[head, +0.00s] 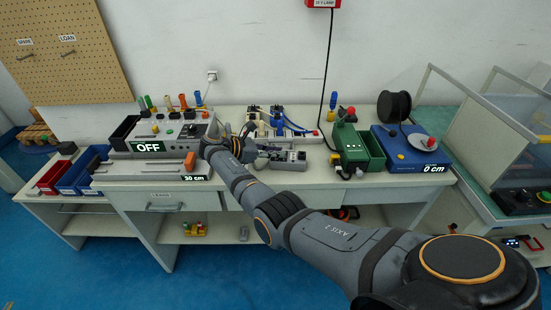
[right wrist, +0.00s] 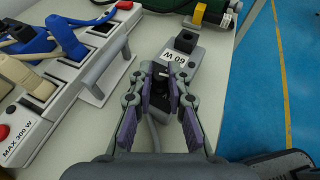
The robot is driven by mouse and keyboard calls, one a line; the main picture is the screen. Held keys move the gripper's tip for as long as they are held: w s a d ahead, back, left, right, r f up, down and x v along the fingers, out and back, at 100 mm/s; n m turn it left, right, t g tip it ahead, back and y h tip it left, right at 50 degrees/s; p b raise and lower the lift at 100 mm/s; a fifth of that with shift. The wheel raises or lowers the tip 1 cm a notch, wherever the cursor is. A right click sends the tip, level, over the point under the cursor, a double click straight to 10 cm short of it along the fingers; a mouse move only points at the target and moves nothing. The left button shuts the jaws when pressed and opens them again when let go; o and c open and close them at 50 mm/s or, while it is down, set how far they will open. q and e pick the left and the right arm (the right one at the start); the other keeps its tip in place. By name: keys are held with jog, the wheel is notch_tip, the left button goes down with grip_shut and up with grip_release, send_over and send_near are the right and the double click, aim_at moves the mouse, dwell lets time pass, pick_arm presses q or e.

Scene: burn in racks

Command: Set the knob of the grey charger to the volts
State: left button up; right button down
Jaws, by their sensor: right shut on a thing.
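The grey charger (head: 288,161) lies on the bench just in front of the power strip. In the right wrist view the charger (right wrist: 197,62) has a "60 W" label and a raised black block at its far end. My right gripper (head: 262,152) is at the charger's near left end. In the wrist view my right gripper (right wrist: 163,82) has its purple-padded fingers closed on the charger's black knob (right wrist: 159,92). The fingers partly hide the knob, and its setting cannot be read. My left gripper is not in view.
A green box (head: 350,146) stands right of the charger. A unit showing OFF (head: 149,147) is at the left. The bench edge is close by.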

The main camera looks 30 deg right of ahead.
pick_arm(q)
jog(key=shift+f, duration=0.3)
pick_arm(e)
jog(key=c, duration=1.3)
grip_release()
jog(key=shift+f, duration=0.1)
jog(key=v, duration=0.7)
jog(key=shift+w+a, duration=0.15)
